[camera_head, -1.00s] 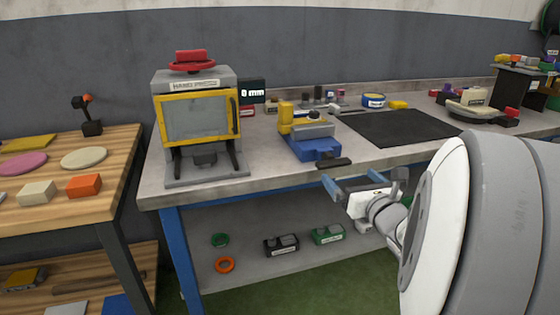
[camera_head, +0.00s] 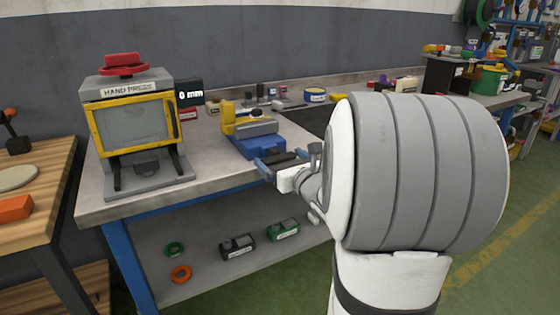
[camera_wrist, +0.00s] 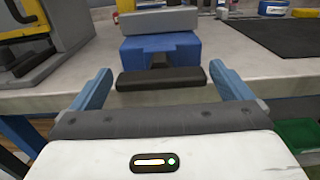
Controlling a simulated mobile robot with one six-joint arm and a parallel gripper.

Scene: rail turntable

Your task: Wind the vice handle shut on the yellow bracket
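The blue vice (camera_head: 258,146) with grey jaws sits at the front edge of the grey bench. The yellow bracket (camera_head: 240,122) stands at the vice behind its front jaw; I cannot tell whether the jaws touch it. The vice handle, a dark bar (camera_wrist: 160,78), lies crosswise in front of the vice. My gripper (camera_wrist: 161,70) is open and empty, with one blue finger beyond each end of the bar and a gap on both sides. In the head view my gripper (camera_head: 281,162) is at the bench's front edge, and my arm hides part of the bench.
A hand press (camera_head: 130,130) with a yellow-framed guard stands left of the vice. A dark mat (camera_head: 318,119) lies to the right. The lower shelf (camera_head: 210,262) holds small green, orange and black parts. A wooden table (camera_head: 45,200) is at the far left.

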